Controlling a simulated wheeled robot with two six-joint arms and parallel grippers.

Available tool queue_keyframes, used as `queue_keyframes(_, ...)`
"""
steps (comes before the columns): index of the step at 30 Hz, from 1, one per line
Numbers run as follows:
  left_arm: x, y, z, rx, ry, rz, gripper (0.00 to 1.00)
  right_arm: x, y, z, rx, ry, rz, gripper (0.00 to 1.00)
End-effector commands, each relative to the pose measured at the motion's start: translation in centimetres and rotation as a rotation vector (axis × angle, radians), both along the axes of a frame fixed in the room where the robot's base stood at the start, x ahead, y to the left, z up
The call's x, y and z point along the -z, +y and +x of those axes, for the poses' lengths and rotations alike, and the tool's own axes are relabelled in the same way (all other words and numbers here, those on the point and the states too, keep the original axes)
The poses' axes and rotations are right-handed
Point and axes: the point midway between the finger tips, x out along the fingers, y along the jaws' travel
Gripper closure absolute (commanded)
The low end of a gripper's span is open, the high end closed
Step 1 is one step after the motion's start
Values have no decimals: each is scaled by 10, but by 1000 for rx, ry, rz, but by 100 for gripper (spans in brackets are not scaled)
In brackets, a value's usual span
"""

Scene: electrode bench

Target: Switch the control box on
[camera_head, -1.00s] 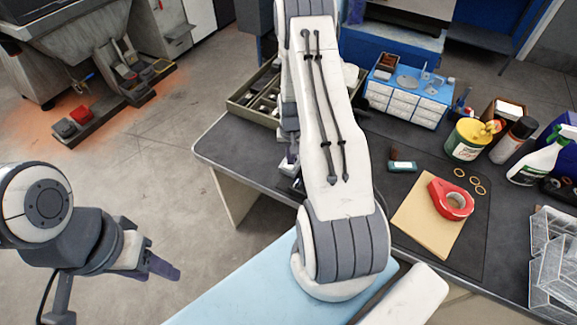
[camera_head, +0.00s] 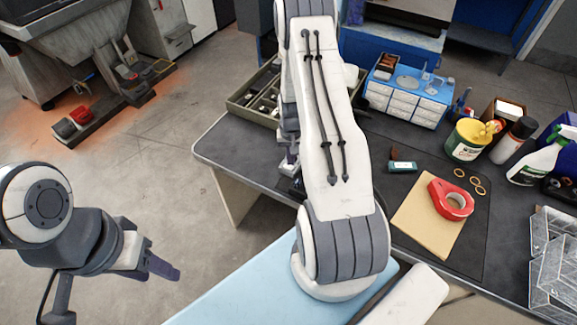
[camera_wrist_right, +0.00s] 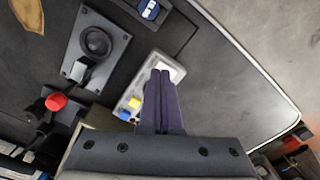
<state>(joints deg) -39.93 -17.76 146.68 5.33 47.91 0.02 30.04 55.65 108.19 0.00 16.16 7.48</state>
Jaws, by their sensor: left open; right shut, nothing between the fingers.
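The control box (camera_wrist_right: 134,92) appears to be the light grey box in the right wrist view, with a yellow and a blue part and a pale panel on it. It sits on the dark bench. My right gripper (camera_wrist_right: 160,74) is shut and empty, its dark fingers over the box and hiding part of it. I cannot tell whether the fingertips touch it. In the head view my right arm hides most of that spot. My left gripper (camera_head: 163,268) is open and empty, out over the floor at the left, away from the bench.
In the right wrist view a plate with a black ring (camera_wrist_right: 97,41) and a red knob (camera_wrist_right: 56,101) lie left of the box. The bench (camera_head: 228,150) edge is close by. A red tape roll (camera_head: 451,201), spray bottle (camera_head: 538,160) and blue drawer unit (camera_head: 408,95) stand further right.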

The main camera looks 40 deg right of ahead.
Motion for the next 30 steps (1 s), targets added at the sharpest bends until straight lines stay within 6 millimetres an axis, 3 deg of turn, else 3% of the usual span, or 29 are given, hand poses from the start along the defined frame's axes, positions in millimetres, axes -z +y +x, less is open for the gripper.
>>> queue_keyframes(30,6,0,0,0,0,0,50,8,0,0,0,0,0,100)
